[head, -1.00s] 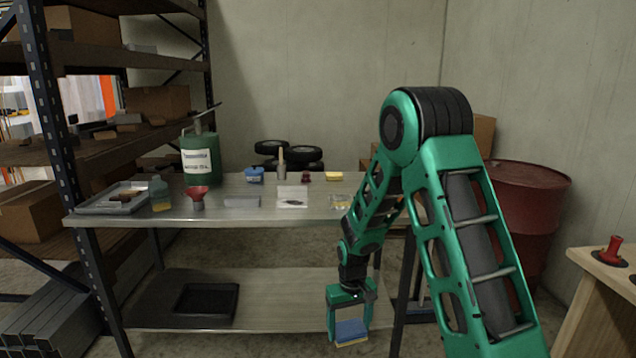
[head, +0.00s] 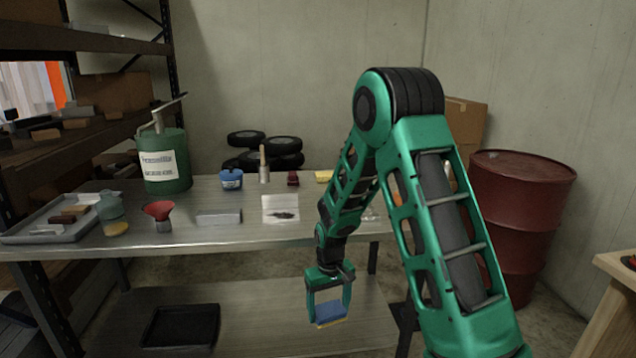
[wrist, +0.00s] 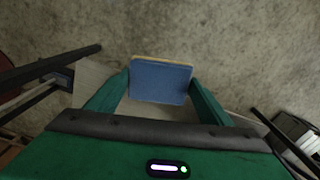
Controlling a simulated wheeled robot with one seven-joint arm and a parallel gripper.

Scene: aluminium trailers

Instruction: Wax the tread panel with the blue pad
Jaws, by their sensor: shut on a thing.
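My gripper (head: 329,307) is shut on the blue pad (head: 330,313), a flat blue block with a pale yellowish layer along one edge. The pad hangs in front of the metal table, below the level of its top. In the wrist view the blue pad (wrist: 160,81) sits between the two green fingers, with concrete floor behind it. I cannot make out the tread panel in these views.
The metal table (head: 240,238) holds a green can (head: 165,162), a grey tray (head: 50,226), a red funnel (head: 158,211), a blue tub (head: 231,179) and other small items. A red drum (head: 520,215) stands right. A wooden bench (head: 612,266) is at the right edge.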

